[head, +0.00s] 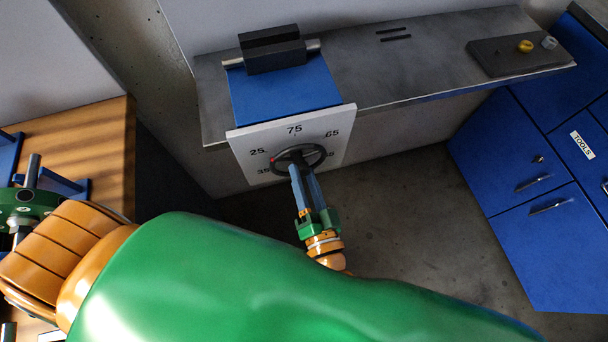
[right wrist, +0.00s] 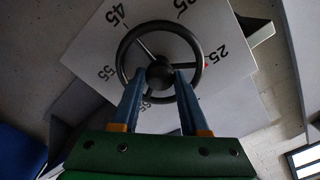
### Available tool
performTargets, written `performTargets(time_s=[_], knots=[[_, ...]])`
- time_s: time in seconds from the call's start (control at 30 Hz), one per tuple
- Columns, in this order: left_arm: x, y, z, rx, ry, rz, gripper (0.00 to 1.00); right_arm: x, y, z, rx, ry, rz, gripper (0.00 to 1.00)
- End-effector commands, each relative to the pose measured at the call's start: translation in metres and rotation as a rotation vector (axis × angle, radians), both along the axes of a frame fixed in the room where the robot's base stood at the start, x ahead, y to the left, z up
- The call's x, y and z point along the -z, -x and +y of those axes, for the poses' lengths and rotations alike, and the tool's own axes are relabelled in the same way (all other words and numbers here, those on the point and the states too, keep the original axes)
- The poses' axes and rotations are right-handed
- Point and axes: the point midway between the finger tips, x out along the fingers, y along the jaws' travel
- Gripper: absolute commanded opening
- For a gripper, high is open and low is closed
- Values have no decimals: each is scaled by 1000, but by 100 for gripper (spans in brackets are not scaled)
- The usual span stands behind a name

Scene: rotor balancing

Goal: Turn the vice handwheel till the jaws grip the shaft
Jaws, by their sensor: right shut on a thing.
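The vice (head: 272,50) has dark jaw blocks and stands on a blue base (head: 284,93) on the grey bench. A silver shaft (head: 313,45) sticks out on both sides of the jaws. I cannot tell whether a gap is left between jaws and shaft. The black handwheel (head: 321,150) is on a white numbered dial plate (head: 245,142) at the bench front. My right gripper (head: 296,168) is shut on the handwheel's middle. In the right wrist view its fingers (right wrist: 160,76) lie on either side of the wheel's hub, within the rim (right wrist: 199,58). My left gripper is not in view.
A dark plate (head: 490,60) with a brass piece (head: 525,46) and a grey piece (head: 549,42) lies on the bench at right. Blue cabinets (head: 520,150) stand at right. A wooden table (head: 105,150) with blue brackets is at left. My green arm link crosses the foreground.

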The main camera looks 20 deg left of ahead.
Motion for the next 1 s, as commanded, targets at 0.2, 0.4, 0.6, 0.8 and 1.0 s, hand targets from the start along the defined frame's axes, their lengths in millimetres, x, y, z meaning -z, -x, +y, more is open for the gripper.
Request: performTargets(time_s=[0.2,0.4,0.6,0.8,1.0], knots=[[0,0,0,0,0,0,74,1,1,0,-1,1,3,58],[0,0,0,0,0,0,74,0,0,0,0,1,1,74],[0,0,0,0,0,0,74,1,5,-3,0,1,1,74],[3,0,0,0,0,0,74,2,41,-27,-2,2,5,74],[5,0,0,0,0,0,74,1,59,-40,-1,1,2,74]])
